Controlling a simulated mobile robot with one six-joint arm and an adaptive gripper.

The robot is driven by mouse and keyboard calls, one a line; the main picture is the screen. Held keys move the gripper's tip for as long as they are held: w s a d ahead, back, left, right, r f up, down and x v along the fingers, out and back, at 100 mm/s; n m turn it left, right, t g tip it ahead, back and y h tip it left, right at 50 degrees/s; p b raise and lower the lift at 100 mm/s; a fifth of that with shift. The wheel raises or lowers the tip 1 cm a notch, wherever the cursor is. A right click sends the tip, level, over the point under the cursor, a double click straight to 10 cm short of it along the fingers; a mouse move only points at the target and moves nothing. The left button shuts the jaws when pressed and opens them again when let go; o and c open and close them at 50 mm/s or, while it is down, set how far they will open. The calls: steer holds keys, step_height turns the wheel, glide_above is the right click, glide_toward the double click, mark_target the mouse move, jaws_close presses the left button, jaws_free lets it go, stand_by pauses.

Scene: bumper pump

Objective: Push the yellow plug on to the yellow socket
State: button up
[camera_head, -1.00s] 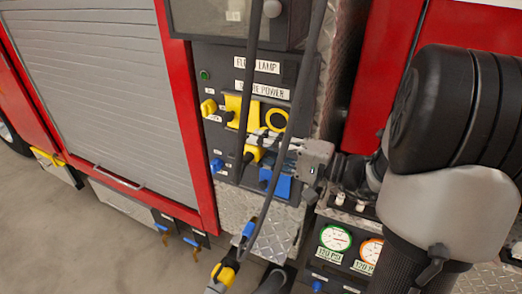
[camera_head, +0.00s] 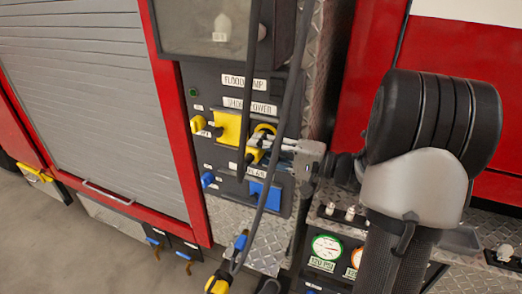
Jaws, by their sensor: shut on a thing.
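The yellow socket (camera_head: 264,128) is on the dark panel under the "SHORE POWER" label. Its round rim shows only at the top. A square yellow flap (camera_head: 227,128) stands to its left. The yellow plug (camera_head: 254,156) is in front of the socket's lower part and hides much of it. I cannot tell whether plug and socket touch. My gripper (camera_head: 268,145) comes in from the right, with its grey fingers shut on the yellow plug.
Dark cables (camera_head: 249,90) hang across the panel near the plug. A blue flap (camera_head: 265,195) is below it. A yellow lever (camera_head: 198,124) and a blue lever (camera_head: 207,179) stick out at left. Gauges (camera_head: 326,247) are at lower right.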

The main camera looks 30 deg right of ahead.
steer(key=shift+w+d, duration=0.15)
steer(key=shift+d, duration=0.25)
stand_by(0.4)
steer(key=shift+b, duration=0.75)
stand_by(0.6)
steer(key=shift+w+d, duration=0.25)
steer(key=shift+d, duration=0.05)
stand_by(0.8)
steer(key=o, duration=1.1)
